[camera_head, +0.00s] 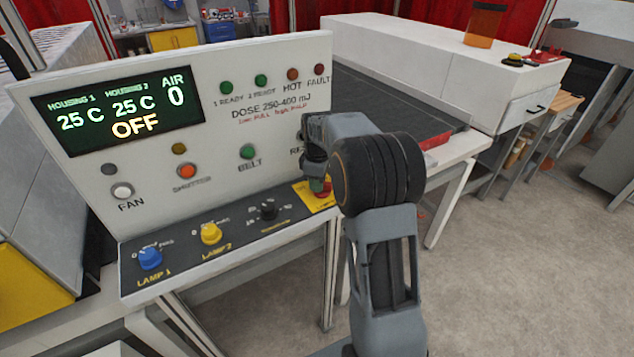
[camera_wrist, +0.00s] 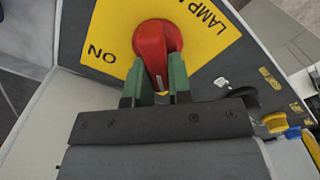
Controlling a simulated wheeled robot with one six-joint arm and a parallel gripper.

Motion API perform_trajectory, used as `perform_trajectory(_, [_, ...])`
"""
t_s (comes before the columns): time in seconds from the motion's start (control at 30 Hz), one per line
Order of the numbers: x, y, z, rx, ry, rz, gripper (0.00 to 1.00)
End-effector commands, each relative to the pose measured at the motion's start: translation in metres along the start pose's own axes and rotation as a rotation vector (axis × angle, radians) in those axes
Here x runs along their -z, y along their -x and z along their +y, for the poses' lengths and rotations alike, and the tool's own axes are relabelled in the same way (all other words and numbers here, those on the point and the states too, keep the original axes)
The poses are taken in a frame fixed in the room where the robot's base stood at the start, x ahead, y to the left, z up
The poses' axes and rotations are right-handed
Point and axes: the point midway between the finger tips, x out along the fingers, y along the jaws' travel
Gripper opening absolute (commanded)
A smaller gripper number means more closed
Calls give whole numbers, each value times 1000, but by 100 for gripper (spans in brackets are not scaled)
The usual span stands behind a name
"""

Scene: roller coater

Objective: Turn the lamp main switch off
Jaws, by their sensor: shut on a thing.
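The lamp main switch is a red rotary knob (camera_wrist: 155,38) on a yellow plate (camera_wrist: 205,48) in the wrist view. The plate reads "ON" at its left and part of "LAMP" at its right; the rest of the lettering is cut off or hidden. My gripper (camera_wrist: 159,80) has its green fingers on both sides of the knob's handle, shut on it. The handle points down the picture, between the fingers.
The sloping panel also carries a blue lamp 1 knob (camera_head: 150,258), a yellow lamp 2 knob (camera_head: 211,234) and a black knob (camera_head: 268,209). The display (camera_head: 118,111) reads 25 C twice, AIR 0 and OFF. A conveyor (camera_head: 380,100) lies behind; open floor is at right.

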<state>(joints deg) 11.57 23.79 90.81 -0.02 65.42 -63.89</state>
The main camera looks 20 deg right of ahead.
Motion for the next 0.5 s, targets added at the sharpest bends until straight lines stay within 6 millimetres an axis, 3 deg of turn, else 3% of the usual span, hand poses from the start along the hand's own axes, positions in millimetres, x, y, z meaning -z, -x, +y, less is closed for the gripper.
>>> perform_trajectory(0.3, [1,1,0,-2,4,2,0])
perform_trajectory(0.33, [1,1,0,-2,4,2,21])
perform_trajectory(0.5, [0,0,0,-1,3,1,37])
